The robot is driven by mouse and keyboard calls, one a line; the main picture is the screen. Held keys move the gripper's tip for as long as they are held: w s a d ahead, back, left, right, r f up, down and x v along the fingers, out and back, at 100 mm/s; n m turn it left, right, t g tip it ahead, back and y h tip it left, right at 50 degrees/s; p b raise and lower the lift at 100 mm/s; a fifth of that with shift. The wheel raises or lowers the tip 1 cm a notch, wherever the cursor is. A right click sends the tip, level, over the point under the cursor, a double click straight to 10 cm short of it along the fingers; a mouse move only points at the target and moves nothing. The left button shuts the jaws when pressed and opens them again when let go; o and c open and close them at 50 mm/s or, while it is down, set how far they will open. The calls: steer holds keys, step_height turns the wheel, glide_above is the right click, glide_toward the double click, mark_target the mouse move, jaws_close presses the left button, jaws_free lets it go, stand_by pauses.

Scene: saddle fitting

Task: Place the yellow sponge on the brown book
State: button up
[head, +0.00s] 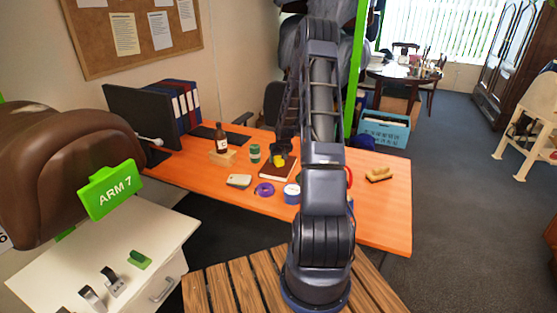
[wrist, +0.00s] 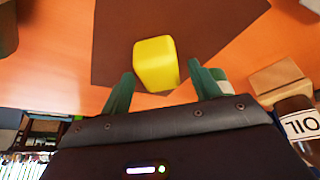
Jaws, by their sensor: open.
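The brown book (head: 270,171) lies flat on the orange desk. It fills the upper middle of the wrist view (wrist: 195,25). The yellow sponge (wrist: 156,65) appears to rest on the book near its edge. In the head view the sponge (head: 279,160) shows only partly, below my gripper. My gripper (wrist: 163,85) is open, its two dark green fingers apart on either side of the sponge's near end. A gap shows between the sponge and each finger, so neither seems to touch it.
An oil bottle (head: 222,138), wooden block (head: 222,158) and green jar (head: 255,153) stand left of the book. A purple tape roll (head: 264,189), a pale item (head: 239,181) and a blue-white tin (head: 291,196) lie in front. A brush (head: 379,175) lies right, with free desk around it.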

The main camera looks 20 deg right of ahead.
steer(key=s+a+r, duration=0.4)
steer(key=s+r, duration=0.3)
steer(key=r, duration=0.4)
steer(key=s+a+r+h, duration=0.1)
steer(key=s+a+r, duration=0.2)
steer(key=s+r, duration=0.65)
steer(key=s+a+r, duration=0.4)
steer(key=s+r, duration=0.2)
steer(key=r, duration=0.7)
steer(key=s+a+r, duration=0.3)
steer(key=s, duration=0.8)
steer(key=s+a+r+y, duration=0.1)
steer(key=s+a+r, duration=0.1)
steer(key=s, duration=1)
steer(key=shift+s+a+r, duration=0.3)
steer(key=shift+a+r, duration=0.1)
steer(key=shift+r, duration=0.25)
